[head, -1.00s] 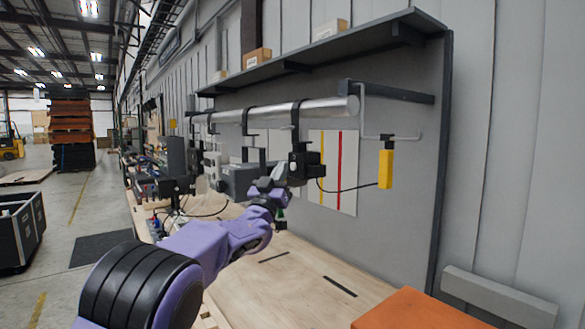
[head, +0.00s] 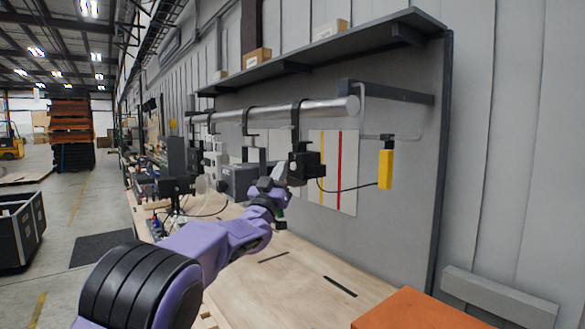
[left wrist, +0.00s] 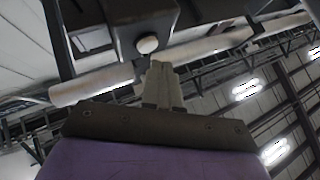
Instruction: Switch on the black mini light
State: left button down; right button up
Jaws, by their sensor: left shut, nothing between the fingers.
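A small black box-shaped light (head: 306,164) hangs from the metal rail by a black clamp, with a thin cable beside it. My left gripper (head: 280,170) is just left of it and below the rail, close to a larger dark grey unit (head: 238,181). In the left wrist view, the shut, empty fingers (left wrist: 160,68) point up beside a round pale button (left wrist: 147,45) on the underside of a dark housing (left wrist: 138,18). The tips look very near the button; contact is unclear. Which hanging unit this housing is, I cannot tell for sure. My right gripper is out of view.
The metal rail (head: 325,108) runs under a dark shelf (head: 330,50). A white unit (head: 213,158) and another black unit (head: 175,160) hang farther left. A yellow pendant (head: 386,169) hangs at right. The wooden bench (head: 300,275) is mostly clear, with an orange box (head: 410,312) in front.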

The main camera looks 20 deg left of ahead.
pick_arm(q)
jog(key=shift+w+r, duration=0.1)
jog(key=shift+w, duration=0.05)
jog(key=shift+w+d, duration=0.2)
jog(key=shift+w, duration=0.05)
jog(key=shift+w+d+p, duration=0.2)
jog(key=shift+w+p, duration=0.1)
jog(key=shift+p, duration=0.2)
dwell(0.7)
dwell(0.3)
jog(key=shift+s+a+b, duration=0.4)
jog(key=shift+s+b, duration=0.25)
jog(key=shift+b, duration=0.15)
